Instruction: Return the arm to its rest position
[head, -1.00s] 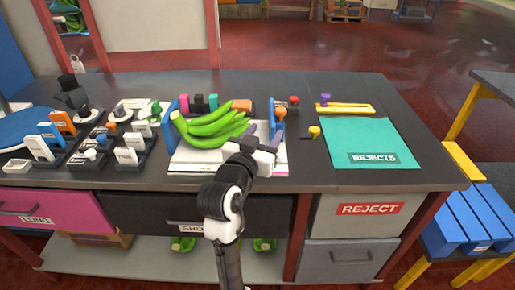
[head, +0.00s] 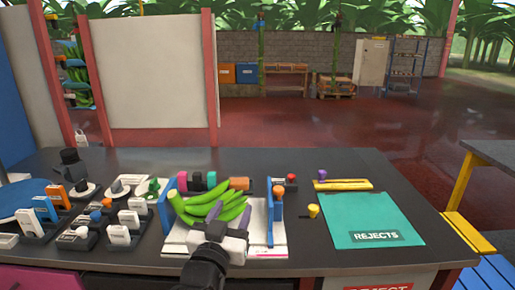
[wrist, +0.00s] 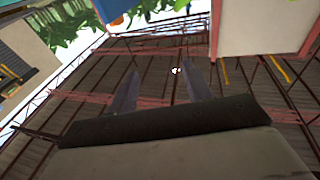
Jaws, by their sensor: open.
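My gripper (head: 228,220) is in the head view in front of the green bananas, with its two purplish fingers pointing away from me. In the wrist view my gripper (wrist: 157,85) shows its two fingers spread apart with nothing between them. The bunch of green bananas (head: 203,205) lies on a white board between blue uprights, partly hidden behind my gripper. I cannot tell whether the fingers touch the bananas. My black forearm comes up from the bottom of the head view.
The dark bench (head: 300,166) carries a teal rejects mat (head: 375,214) on the right and several small labelled holders (head: 83,232) on the left. A yellow bar (head: 343,185) lies behind the mat. A blue upright (head: 270,222) stands close right of my gripper.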

